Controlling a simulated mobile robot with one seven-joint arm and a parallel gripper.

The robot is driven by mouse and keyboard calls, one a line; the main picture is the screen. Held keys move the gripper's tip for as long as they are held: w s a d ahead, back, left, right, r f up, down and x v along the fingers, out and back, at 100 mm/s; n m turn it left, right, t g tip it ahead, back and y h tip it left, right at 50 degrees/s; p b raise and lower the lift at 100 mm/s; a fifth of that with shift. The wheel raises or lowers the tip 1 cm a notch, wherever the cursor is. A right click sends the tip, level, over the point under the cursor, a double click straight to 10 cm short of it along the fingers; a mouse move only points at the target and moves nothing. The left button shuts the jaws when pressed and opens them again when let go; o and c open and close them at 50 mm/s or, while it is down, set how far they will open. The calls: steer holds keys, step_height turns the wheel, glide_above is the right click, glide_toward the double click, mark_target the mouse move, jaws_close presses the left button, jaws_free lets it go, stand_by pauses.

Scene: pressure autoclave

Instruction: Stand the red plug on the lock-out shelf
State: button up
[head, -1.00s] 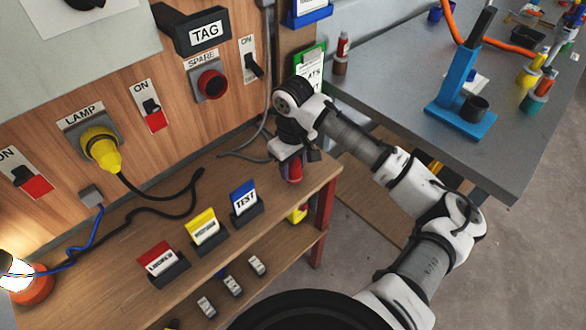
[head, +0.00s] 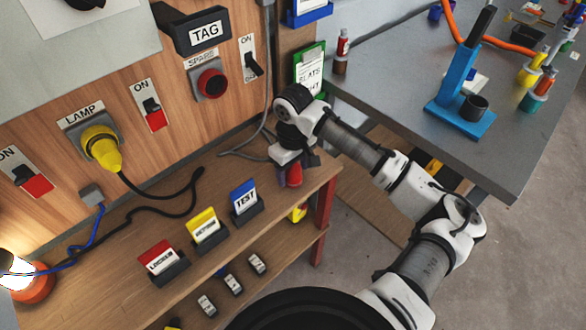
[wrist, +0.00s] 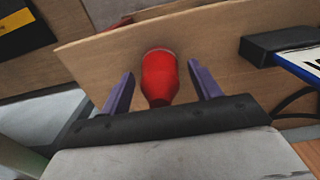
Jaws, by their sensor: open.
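The red plug (wrist: 160,77) is on the wooden lock-out shelf (head: 120,262), near its right end. It appears to stand upright. In the wrist view it lies between the two purple fingers of my gripper (wrist: 161,70), with a visible gap on each side. My gripper is open. In the head view my gripper (head: 288,172) is over the shelf's right end, and the red plug (head: 295,175) shows partly below it. The plug's upper part is hidden there by my wrist.
Red, yellow (head: 205,226) and blue (head: 244,196) signs stand in dark holders left of the plug. A black cable (head: 165,214) lies behind them. A yellow plug (head: 101,150) sits in the lamp socket. A grey bench (head: 400,100) is to the right.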

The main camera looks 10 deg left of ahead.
step_height(320, 180, up, 12)
steer(key=shift+f+b, duration=0.1)
steer(key=shift+b, duration=0.55)
